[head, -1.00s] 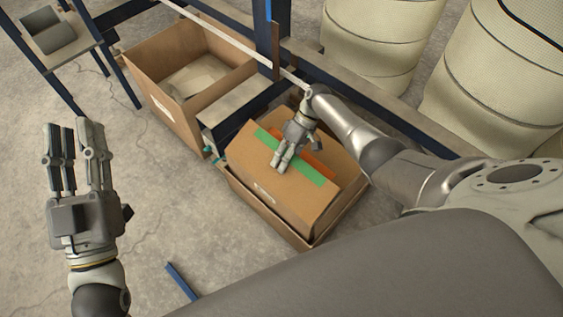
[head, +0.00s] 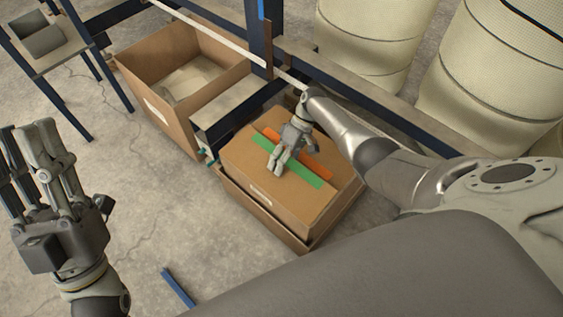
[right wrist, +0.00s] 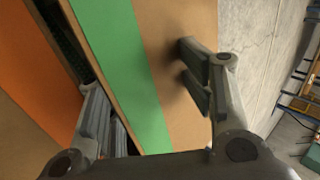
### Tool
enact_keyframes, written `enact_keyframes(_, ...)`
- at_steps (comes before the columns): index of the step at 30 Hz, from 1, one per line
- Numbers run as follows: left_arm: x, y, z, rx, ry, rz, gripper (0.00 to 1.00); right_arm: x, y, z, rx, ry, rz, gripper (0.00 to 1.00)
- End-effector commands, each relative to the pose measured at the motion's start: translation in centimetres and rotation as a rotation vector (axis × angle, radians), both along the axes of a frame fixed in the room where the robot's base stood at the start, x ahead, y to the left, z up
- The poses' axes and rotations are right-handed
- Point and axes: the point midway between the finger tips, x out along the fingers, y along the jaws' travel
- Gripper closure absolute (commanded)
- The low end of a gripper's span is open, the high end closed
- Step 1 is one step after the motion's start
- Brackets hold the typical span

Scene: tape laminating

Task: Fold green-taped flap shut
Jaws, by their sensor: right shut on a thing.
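A cardboard flap (head: 290,197) with a green tape strip (head: 304,175) covers the near part of a cardboard box (head: 268,217). It lies lower, close to level. A flap with an orange tape strip (head: 317,168) lies behind it. My right gripper (head: 276,164) is shut on the green-taped flap at its taped edge. In the right wrist view, the flap (right wrist: 185,118) passes between the fingers (right wrist: 142,82), one finger in the dark gap beside the orange-taped flap. My left gripper (head: 40,150) is open, empty and raised at the left, away from the box.
An open carton (head: 150,90) stands left of the box beyond a small bench (head: 235,98). Blue frame posts (head: 262,35) and rails stand behind. Large pale drums (head: 372,45) fill the back right. Bare floor (head: 190,225) lies at the front left.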

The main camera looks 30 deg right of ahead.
Motion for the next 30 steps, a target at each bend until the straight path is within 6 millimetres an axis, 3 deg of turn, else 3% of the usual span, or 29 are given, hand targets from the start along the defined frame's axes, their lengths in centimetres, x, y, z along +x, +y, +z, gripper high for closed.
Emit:
enact_keyframes(2,0.0,0.0,-0.1,0.000,0.000,0.000,0.70,-0.7,0.7,-0.9,-0.002,0.010,0.010,0.96)
enact_keyframes(3,0.0,0.0,-0.1,0.000,0.000,0.000,0.70,-0.7,0.7,-0.9,-0.002,0.010,0.010,0.57)
enact_keyframes(6,0.0,0.0,-0.1,0.000,0.001,0.000,0.70,-0.7,0.7,-0.9,0.000,0.011,0.010,0.68)
enact_keyframes(14,0.1,0.0,-0.1,0.000,0.001,0.001,0.70,-0.5,0.3,-0.2,0.003,0.009,0.008,0.70)
enact_keyframes(16,0.1,0.0,-0.1,0.000,0.001,0.001,0.70,-0.2,-0.2,0.6,0.003,0.007,0.009,0.75)
enact_keyframes(24,0.0,0.0,0.0,0.000,0.001,0.000,0.70,1.0,-3.2,4.4,-0.005,0.000,0.004,0.75)
enact_keyframes(30,0.0,0.0,0.0,0.000,0.001,0.000,0.70,1.3,-4.0,5.7,-0.005,0.000,0.005,0.75)
